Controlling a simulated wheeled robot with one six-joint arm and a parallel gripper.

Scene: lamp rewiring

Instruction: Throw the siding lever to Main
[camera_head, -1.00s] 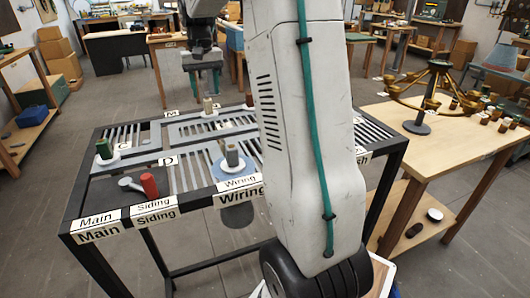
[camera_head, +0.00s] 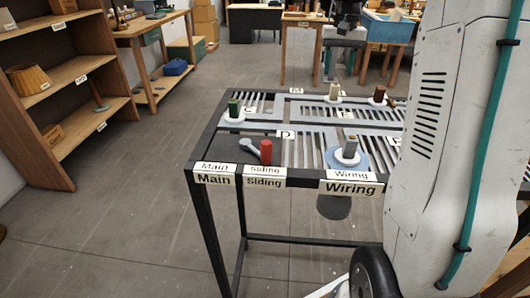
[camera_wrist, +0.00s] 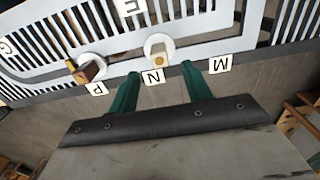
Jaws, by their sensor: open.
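The siding lever has an upright red handle (camera_head: 266,151) and a grey arm (camera_head: 249,145). It lies on a dark panel at the table's front left corner. The handle stands at the arm's right end, on the side of the Siding label (camera_head: 264,176); the Main label (camera_head: 214,172) is to its left. My gripper (camera_head: 343,66) is beyond the table's far side, well away from the lever. In the wrist view my gripper (camera_wrist: 158,80) shows two green fingers apart with nothing between them. The lever is out of the wrist view.
The slotted table carries a green spool (camera_head: 234,108), a cream peg (camera_head: 334,91), a brown peg (camera_head: 379,95) and a grey-green peg on a blue disc (camera_head: 361,160). The cream peg (camera_wrist: 159,54) is near my fingers. Shelves (camera_head: 70,75) stand left; the floor between is clear.

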